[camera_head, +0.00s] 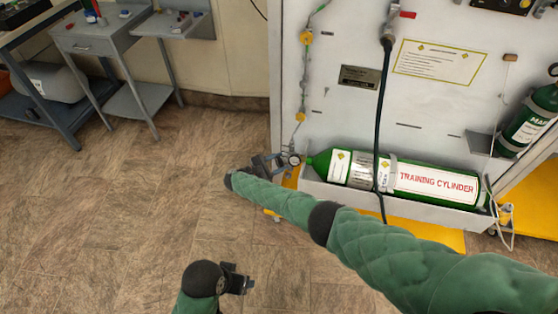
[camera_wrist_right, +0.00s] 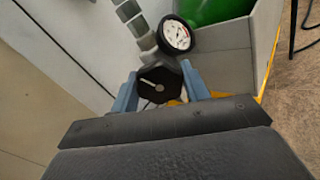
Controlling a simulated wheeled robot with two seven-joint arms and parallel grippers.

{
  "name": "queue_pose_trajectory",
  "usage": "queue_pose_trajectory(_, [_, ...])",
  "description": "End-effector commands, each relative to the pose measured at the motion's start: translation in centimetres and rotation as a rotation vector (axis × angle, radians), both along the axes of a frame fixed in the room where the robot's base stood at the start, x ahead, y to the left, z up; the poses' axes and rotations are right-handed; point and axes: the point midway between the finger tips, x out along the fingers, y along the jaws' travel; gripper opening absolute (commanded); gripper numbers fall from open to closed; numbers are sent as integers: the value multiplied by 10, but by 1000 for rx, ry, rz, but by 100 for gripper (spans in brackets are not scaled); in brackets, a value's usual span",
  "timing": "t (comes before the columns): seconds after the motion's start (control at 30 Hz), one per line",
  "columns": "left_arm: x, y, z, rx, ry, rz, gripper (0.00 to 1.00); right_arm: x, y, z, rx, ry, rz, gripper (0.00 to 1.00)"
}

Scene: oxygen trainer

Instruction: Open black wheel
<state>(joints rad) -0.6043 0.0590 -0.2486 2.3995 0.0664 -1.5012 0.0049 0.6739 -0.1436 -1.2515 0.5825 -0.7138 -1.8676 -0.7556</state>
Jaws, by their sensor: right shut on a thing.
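The black wheel (camera_wrist_right: 158,86) is a dark, many-sided knob with a pale pointer mark on its face. It sits between the two blue fingers of my right gripper (camera_wrist_right: 160,90), which is shut on it. In the head view my right gripper (camera_head: 268,164) is at the left end of the green training cylinder (camera_head: 437,181), where the wheel is too small to make out. A round white gauge (camera_wrist_right: 177,36) is just beyond the wheel; it also shows in the head view (camera_head: 294,160). My left gripper (camera_head: 236,278) is low in the head view, away from the wheel; its jaws are unclear.
The cylinder lies in a grey tray (camera_head: 395,202) on the white panel (camera_head: 335,110). A dark hose (camera_head: 381,110) hangs across it. Another green cylinder (camera_head: 527,125) is at right. Grey tables (camera_head: 90,40) stand at the upper left. The floor (camera_head: 120,220) at left is clear.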

Motion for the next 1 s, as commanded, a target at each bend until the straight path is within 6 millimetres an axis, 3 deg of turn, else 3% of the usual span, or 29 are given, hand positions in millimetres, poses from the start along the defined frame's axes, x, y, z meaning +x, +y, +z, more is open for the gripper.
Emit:
queue_pose_trajectory(0.27, [0, 0, -1, 0, 1, 0, 62, 0, 0, 0, -1, 2, 0, 23])
queue_pose_trajectory(0.3, [-1, 0, -1, 0, 1, 0, 62, 0, 0, 0, -1, 2, 0, 54])
queue_pose_trajectory(0.4, [-1, 0, -1, 0, 2, 1, 62, 0, 0, 0, 0, 1, 0, 67])
queue_pose_trajectory(0.77, [-1, 0, -3, -1, 2, 0, 62, -1, 3, -1, -1, 1, 1, 67])
queue_pose_trajectory(1.0, [1, -4, -8, -12, -11, -3, 62, -12, 25, -2, 0, 1, 0, 67])
